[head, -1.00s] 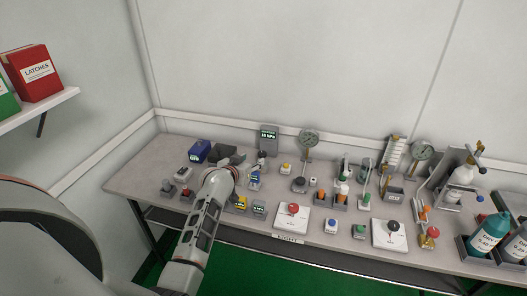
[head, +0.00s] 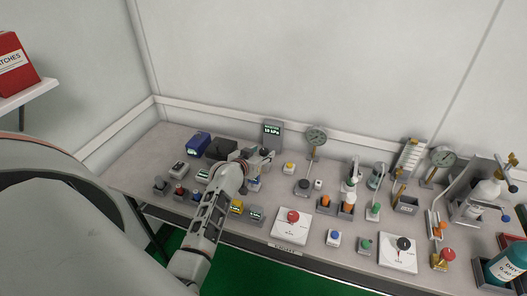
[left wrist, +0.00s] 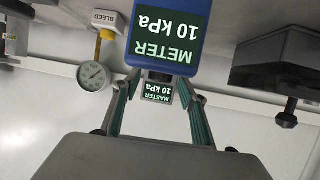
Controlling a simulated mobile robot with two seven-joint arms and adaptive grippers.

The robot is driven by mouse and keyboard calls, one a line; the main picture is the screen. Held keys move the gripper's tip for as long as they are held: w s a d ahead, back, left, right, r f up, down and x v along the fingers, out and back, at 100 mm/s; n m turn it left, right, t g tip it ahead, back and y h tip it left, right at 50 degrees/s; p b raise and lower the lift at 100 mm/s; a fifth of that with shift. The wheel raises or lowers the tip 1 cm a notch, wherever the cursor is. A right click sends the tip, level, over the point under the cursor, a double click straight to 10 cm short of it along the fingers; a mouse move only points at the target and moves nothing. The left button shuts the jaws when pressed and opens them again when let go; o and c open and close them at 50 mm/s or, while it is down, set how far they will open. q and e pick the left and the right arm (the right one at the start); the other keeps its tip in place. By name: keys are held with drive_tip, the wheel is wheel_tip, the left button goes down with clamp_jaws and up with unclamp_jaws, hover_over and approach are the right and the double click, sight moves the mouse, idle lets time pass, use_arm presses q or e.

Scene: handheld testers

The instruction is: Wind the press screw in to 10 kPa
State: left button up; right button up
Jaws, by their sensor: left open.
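My left gripper (head: 260,158) is at the back of the bench, below a grey display unit (head: 271,133) reading 10 kPa. A dark block with a black knob (left wrist: 287,118) is at the right of that view, clear of the fingers. I cannot tell which part is the press screw. My right gripper is out of view.
A dial gauge (head: 316,137) stands right of the gripper, and a yellow part marked BLEED (left wrist: 106,35) shows in the wrist view. A blue box (head: 197,144) is to the left. White plates with a red knob (head: 293,216) and a black knob (head: 404,243) lie near the front edge.

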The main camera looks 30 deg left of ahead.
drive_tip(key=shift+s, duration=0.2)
use_arm(q)
drive_tip(key=c, duration=1.1)
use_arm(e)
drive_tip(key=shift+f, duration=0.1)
use_arm(q)
drive_tip(key=shift+s+a+m+h, duration=0.1)
drive_tip(key=shift+a+m+h, duration=0.05)
drive_tip(key=shift+m+h, duration=0.2)
